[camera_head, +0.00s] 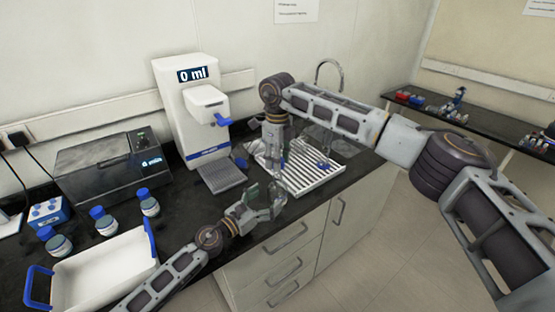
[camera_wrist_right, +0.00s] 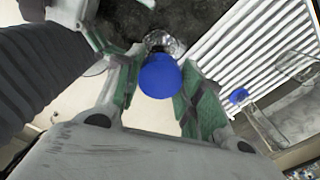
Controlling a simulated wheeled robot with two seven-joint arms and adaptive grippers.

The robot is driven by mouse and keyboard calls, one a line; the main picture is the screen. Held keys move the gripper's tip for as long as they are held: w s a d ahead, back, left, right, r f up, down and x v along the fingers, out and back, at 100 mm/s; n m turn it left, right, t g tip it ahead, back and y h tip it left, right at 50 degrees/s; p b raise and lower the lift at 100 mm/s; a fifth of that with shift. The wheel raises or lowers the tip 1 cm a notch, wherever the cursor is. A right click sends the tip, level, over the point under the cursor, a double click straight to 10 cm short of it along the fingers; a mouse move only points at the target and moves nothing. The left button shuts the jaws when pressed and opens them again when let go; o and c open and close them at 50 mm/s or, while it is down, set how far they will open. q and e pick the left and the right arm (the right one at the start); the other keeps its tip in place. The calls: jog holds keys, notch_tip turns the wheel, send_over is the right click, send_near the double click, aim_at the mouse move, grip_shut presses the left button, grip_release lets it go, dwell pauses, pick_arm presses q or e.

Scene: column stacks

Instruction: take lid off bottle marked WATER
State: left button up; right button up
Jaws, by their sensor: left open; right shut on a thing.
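In the right wrist view, my right gripper (camera_wrist_right: 157,98) is shut on a blue lid (camera_wrist_right: 159,76), with a green-padded finger on each side. Clear, shiny material (camera_wrist_right: 162,41) shows just beyond the lid. I cannot tell whether it is the bottle under the lid, and no WATER marking is readable. In the head view, my right gripper (camera_head: 277,160) points down in front of the drying rack. My left gripper (camera_head: 266,204) is open below it, near the counter's front edge. The space between the two grippers is partly hidden.
A white drying rack (camera_head: 318,172) holds clear ware with blue parts. The water dispenser (camera_head: 196,110) reads "0 ml". Several blue-capped bottles (camera_head: 149,205) stand on the left near a white tray (camera_head: 105,262) with blue handles. A grey box-shaped device (camera_head: 98,172) is behind them.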

pick_arm(q)
jog(key=shift+v, duration=3.1)
